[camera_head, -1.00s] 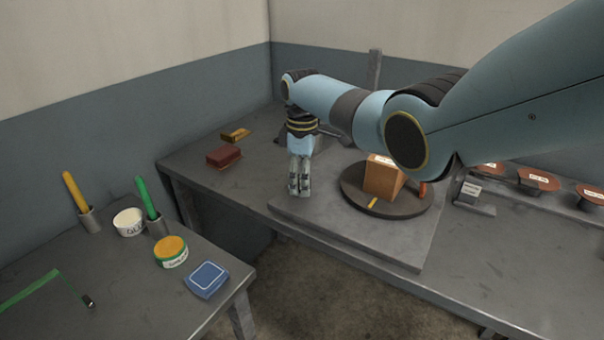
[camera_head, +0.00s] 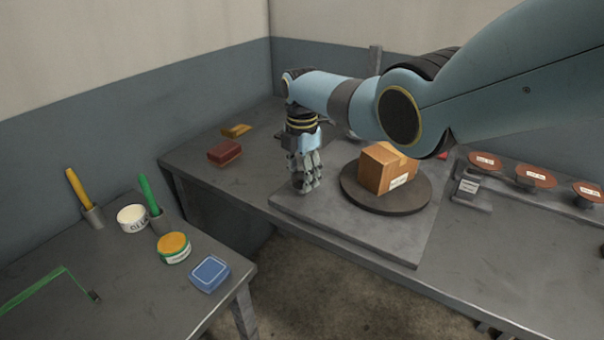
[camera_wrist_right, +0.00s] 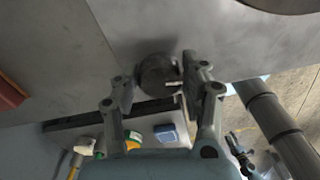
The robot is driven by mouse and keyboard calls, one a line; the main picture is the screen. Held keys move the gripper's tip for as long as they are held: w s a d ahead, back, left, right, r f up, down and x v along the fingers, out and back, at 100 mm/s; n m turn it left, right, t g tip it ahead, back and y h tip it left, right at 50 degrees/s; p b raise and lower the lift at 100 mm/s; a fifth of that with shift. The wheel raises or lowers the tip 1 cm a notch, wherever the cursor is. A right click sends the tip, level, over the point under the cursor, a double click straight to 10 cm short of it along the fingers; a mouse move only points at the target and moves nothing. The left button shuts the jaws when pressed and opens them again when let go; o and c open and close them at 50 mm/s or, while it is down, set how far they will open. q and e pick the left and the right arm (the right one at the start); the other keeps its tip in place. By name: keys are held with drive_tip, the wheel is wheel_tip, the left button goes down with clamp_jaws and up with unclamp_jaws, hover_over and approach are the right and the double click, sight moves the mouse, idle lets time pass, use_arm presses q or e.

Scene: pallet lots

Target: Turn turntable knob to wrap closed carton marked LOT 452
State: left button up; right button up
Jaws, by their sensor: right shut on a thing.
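A brown carton (camera_head: 378,172) sits on the round dark turntable (camera_head: 352,198). Its visible top looks closed, and a white label at its lower edge is too small to read. My right gripper (camera_head: 305,184) points down over the grey base plate, left of the turntable. In the right wrist view my right gripper (camera_wrist_right: 160,88) is shut on the dark round knob (camera_wrist_right: 156,70), which has a pale mark at its right side. In the head view the fingers mostly cover the knob.
A dark red block (camera_head: 224,152) and a yellow-brown piece (camera_head: 237,130) lie at the bench's left. Labelled red-brown discs (camera_head: 535,176) stand on the right.

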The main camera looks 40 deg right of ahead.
sight(301, 175)
drive_tip(key=n, duration=0.3)
drive_tip(key=shift+n, duration=0.3)
drive_tip(key=shift+w+n, duration=0.1)
drive_tip(key=shift+n, duration=1.8)
drive_tip(key=shift+n, duration=0.3)
drive_tip(key=o, duration=1.2)
drive_tip(key=shift+c, duration=0.2)
wheel_tip(301, 175, up, 12)
